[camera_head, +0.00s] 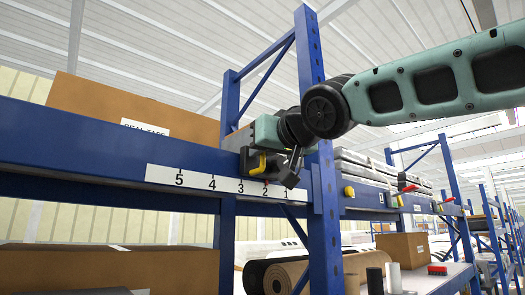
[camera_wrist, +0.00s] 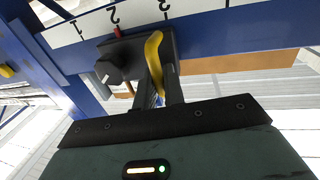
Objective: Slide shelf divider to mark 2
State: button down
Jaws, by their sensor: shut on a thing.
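The shelf divider's black carriage (camera_head: 247,162) sits on the front of the blue beam in the head view. It also shows in the wrist view (camera_wrist: 121,58). Its yellow handle (camera_wrist: 153,58) stands between the fingers of my gripper (camera_wrist: 160,92), which is shut on it. In the head view my gripper (camera_head: 289,166) comes in from the right and partly hides the carriage. The white scale strip (camera_head: 211,183) reads 5 to 1 from left to right. A small red pointer (camera_wrist: 118,32) on the carriage is at or very close to the 2; the exact offset is hard to tell.
A blue upright (camera_head: 318,150) stands just right of my gripper. A cardboard box (camera_head: 130,108) sits on the shelf behind the beam at left. Rolls (camera_head: 300,272) and a smaller box (camera_head: 404,248) lie on the shelf below. The beam's front left of the carriage is clear.

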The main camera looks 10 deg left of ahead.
jog(key=shift+r, duration=0.1)
jog(key=c, duration=1.6)
grip_release()
jog(key=b+v, duration=0.4)
jog(key=v, duration=1.3)
jog(key=shift+s+d+b, duration=0.2)
jog(key=shift+d+b, duration=0.05)
jog(key=shift+b, duration=0.05)
notch_tip(320, 180, down, 35)
jog(key=g+h, duration=0.6)
jog(key=g, duration=0.1)
jog(key=s+d+f+g+h, duration=0.1)
jog(key=s+d+f, duration=0.3)
jog(key=f, duration=0.4)
jog(key=s+d+f+g+h, duration=0.2)
jog(key=s+d+f+g, duration=0.1)
jog(key=f, duration=0.4)
jog(key=s+d+f+g+h, duration=0.1)
jog(key=s+d+f+g, duration=0.2)
jog(key=s+d+f, duration=0.2)
notch_tip(320, 180, down, 4)
jog(key=shift+s+d+r, duration=0.1)
jog(key=shift+s+d, duration=0.1)
jog(key=shift+s, duration=0.8)
